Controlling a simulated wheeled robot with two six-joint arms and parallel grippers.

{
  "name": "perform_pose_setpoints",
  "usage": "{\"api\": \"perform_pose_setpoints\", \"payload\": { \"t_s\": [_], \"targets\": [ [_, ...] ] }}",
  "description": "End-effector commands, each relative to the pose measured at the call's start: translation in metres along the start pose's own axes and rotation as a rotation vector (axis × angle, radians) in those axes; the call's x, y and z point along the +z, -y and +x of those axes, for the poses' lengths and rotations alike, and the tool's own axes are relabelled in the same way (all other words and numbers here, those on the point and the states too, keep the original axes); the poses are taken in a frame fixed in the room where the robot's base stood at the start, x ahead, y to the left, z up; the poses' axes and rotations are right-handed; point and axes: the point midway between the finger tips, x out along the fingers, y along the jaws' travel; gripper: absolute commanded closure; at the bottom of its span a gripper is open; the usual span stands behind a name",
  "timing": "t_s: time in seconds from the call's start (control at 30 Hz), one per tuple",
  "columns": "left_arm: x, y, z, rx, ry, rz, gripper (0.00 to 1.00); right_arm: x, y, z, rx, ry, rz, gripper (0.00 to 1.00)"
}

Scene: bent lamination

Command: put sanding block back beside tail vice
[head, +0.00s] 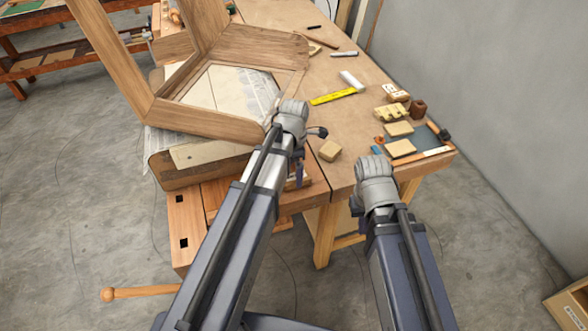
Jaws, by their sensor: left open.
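A small tan block (330,150), which looks like the sanding block, sits on the bench top near its front edge. My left gripper (311,146) is just left of this block, mostly hidden by its own wrist; it is open and appears not to hold the block. Whether a finger touches the block cannot be told. The tail vice (186,228), a wooden jaw with dark square holes, is at the bench's front left corner; its handle (150,292) sticks out below. My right gripper (364,180) is by the front edge at right, its fingers largely hidden behind its wrist.
A large bent wooden frame (205,125) stands on the left of the bench. A yellow ruler (334,96), a white piece (351,80) and a dark mat (425,139) with more tan blocks (400,148) lie to the right. Bench top (300,85) between is mostly clear.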

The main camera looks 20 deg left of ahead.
Motion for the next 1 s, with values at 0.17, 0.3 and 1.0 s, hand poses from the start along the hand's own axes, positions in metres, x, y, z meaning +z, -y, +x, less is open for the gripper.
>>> {"api": "perform_pose_setpoints", "payload": {
  "t_s": [0.17,0.3,1.0],
  "targets": [
    [0.000,0.000,-0.036,0.000,0.000,0.000,0.01,0.002,-0.003,-0.035,0.000,0.000,0.000,1.00],
    [0.000,0.000,-0.057,0.000,0.000,0.000,0.01,0.003,-0.005,-0.056,0.000,0.000,-0.001,1.00],
    [0.005,0.027,-0.086,-0.001,-0.013,0.300,0.01,0.005,-0.008,-0.085,0.000,0.000,-0.002,1.00]
  ]
}}
